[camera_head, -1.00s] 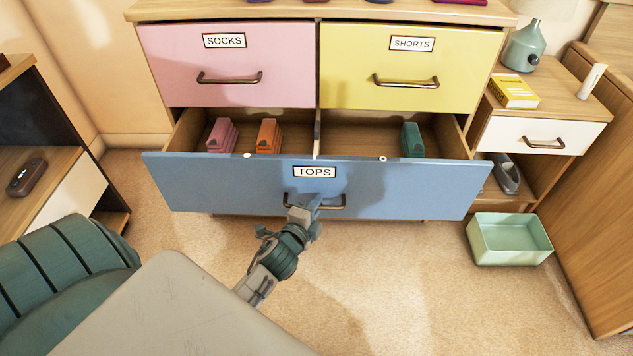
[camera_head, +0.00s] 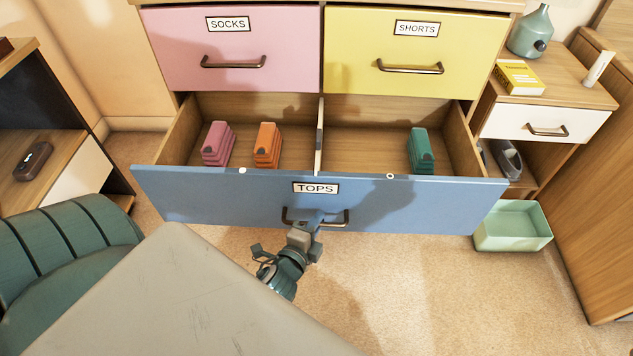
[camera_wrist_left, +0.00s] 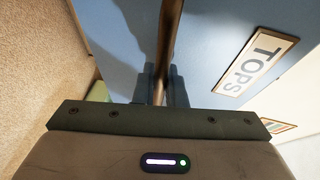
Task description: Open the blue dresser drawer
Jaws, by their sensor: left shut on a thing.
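The blue dresser drawer (camera_head: 420,204), labelled TOPS, is pulled out well from the dresser, with its inside showing. Its dark bar handle (camera_head: 338,218) is on the front below the label. My left gripper (camera_head: 311,221) is shut on the handle near its left part. In the left wrist view the handle (camera_wrist_left: 170,40) runs down between the two fingers (camera_wrist_left: 159,86). Inside the drawer are pink folded clothes (camera_head: 217,145), orange folded clothes (camera_head: 267,145) and teal folded clothes (camera_head: 421,150), split by a divider. My right gripper is not in view.
The pink SOCKS drawer (camera_head: 235,45) and yellow SHORTS drawer (camera_head: 415,60) above are shut. A mint bin (camera_head: 512,228) stands on the floor close to the blue drawer's right end. A green chair (camera_head: 65,245) is at the left. Carpet lies free in front.

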